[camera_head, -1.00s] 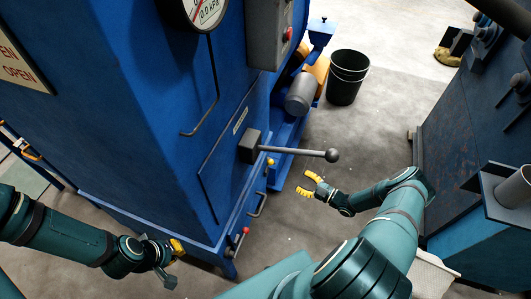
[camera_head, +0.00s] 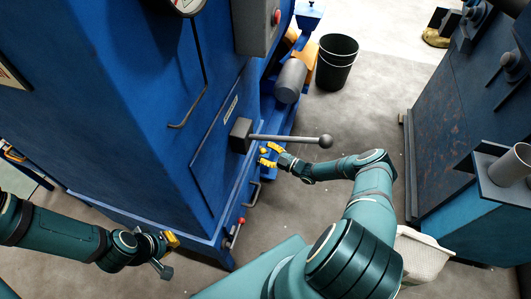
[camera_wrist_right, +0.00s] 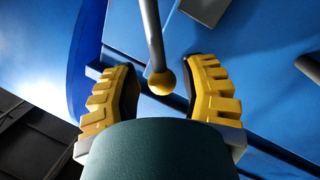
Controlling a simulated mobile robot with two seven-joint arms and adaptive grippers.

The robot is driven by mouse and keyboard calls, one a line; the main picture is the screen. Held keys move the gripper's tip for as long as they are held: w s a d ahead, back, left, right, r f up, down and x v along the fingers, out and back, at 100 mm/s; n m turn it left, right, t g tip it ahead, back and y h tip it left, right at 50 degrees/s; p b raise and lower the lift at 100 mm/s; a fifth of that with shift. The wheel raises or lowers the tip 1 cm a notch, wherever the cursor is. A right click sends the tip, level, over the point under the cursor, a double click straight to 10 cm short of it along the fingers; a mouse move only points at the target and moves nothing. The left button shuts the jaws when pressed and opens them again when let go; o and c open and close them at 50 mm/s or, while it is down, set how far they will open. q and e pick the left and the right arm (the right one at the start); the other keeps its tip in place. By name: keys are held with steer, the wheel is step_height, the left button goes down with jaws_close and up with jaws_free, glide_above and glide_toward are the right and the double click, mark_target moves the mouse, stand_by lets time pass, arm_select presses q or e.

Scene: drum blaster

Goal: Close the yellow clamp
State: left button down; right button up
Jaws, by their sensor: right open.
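A yellow ball knob (camera_wrist_right: 161,83) on a grey rod, which I take to be the yellow clamp's handle, lies between the two yellow fingers of my right gripper (camera_wrist_right: 160,96) in the right wrist view. The fingers stand apart on either side of the knob, with gaps visible. In the head view the right gripper (camera_head: 266,155) is open beside the blue machine, with the yellow knob (camera_head: 263,150) between or just beyond its fingertips. My left gripper (camera_head: 171,240) is at the lower left, away from the clamp; its finger opening is unclear.
A long grey lever (camera_head: 290,140) with a dark ball end reaches out just above my right gripper. A red-knobbed handle (camera_head: 237,232) sits lower on the blue machine (camera_head: 140,130). A black bucket (camera_head: 336,63) stands behind.

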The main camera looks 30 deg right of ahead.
steer(key=shift+w+a, duration=0.2)
steer(key=shift+w, duration=0.15)
steer(key=shift+o, duration=0.3)
jaws_close()
steer(key=shift+s+a+f+n, duration=0.15)
steer(key=shift+a+f+n, duration=0.1)
steer(key=shift+n, duration=0.15)
steer(key=shift+s+a+f+n+y, duration=0.15)
steer(key=shift+s+a+f+n, duration=0.05)
steer(key=shift+n, duration=0.35)
steer(key=shift+s+a+f+n+y, duration=0.15)
steer(key=shift+f+n, duration=0.05)
steer(key=shift+n, duration=0.35)
steer(key=shift+c, duration=0.3)
jaws_free()
